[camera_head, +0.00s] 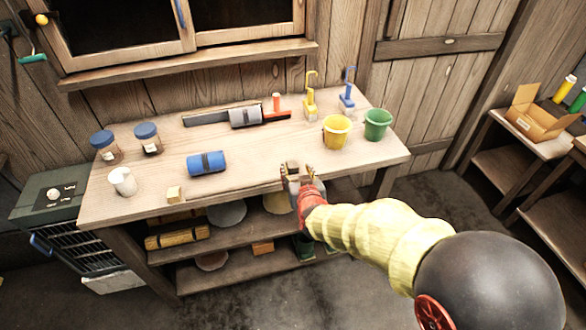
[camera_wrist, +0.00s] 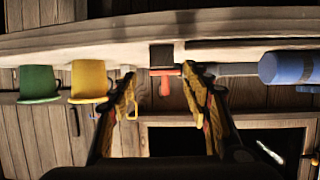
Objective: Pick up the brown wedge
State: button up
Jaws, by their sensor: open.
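The brown wedge (camera_head: 292,168) is a small dark brown block at the front edge of the workbench, right at my fingertips in the head view. In the wrist view, which is upside down, the wedge (camera_wrist: 161,55) shows ahead, between the lines of the two fingers. My gripper (camera_head: 299,180) is open, and its fingers stand apart in the wrist view (camera_wrist: 160,82). I see nothing held. The gripper is at the bench's front edge, at about bench-top height. The wedge's lower part is partly hidden by the gripper in the head view.
Shelves below hold logs and round items. Bench top around the wedge is clear.

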aim_at(293, 165)
jog(key=x, duration=0.2)
jog(key=b+x, duration=0.1)
jog(key=x, duration=0.1)
jog(key=shift+s+a+f, duration=0.1)
jog(key=shift+s+f, duration=0.05)
jog(key=shift+f, duration=0.05)
jog(key=shift+w+a+b, duration=0.1)
jog(key=shift+w+b, duration=0.2)
jog(key=shift+w, duration=0.1)
jog(key=shift+c, duration=0.2)
jog(key=c, duration=1)
